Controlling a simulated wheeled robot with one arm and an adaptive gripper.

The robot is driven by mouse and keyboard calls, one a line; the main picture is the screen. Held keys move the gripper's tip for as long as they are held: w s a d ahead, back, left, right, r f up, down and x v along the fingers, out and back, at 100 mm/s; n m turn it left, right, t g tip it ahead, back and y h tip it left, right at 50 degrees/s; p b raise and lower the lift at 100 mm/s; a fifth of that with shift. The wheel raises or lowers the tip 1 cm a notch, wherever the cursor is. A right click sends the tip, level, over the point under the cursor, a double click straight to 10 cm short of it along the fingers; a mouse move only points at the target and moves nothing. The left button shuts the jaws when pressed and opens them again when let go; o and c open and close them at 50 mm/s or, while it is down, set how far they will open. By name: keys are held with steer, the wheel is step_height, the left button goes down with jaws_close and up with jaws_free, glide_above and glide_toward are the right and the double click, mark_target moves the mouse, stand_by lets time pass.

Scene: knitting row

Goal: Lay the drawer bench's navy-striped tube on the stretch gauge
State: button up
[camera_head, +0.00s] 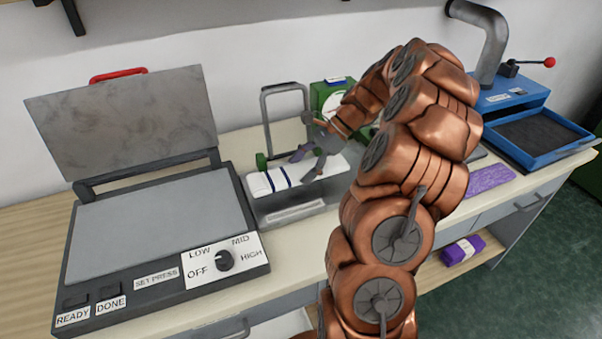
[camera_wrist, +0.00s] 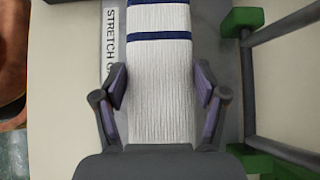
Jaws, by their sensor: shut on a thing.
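The navy-striped tube (camera_head: 259,184) is white with navy bands near its left end in the head view. It lies lengthwise over the bed of the stretch gauge (camera_head: 290,213). My gripper (camera_head: 309,163) is shut on it, with one finger on each side. In the wrist view the tube (camera_wrist: 160,75) runs between the fingers (camera_wrist: 161,88), alongside the gauge's lettered strip (camera_wrist: 111,40). I cannot tell whether its underside touches the bed. My arm covers part of the gauge's right side in the head view.
A set press (camera_head: 165,225) with its lid raised stands on the left. The gauge's grey frame (camera_head: 264,118) and green posts rise behind the tube. A blue tray machine (camera_head: 530,135) stands right, with a purple knit piece (camera_head: 489,180) nearby. A purple bundle (camera_head: 463,249) lies below.

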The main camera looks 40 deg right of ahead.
mark_target(301, 175)
steer(key=shift+w+f, duration=0.15)
steer(key=shift+w, duration=0.35)
steer(key=shift+f+p, duration=0.5)
steer(key=shift+f, duration=1.15)
steer(key=o, duration=0.9)
steer(key=shift+f, duration=0.1)
steer(key=b+v, duration=0.2)
steer(key=v, duration=1)
steer(key=shift+d, duration=0.1)
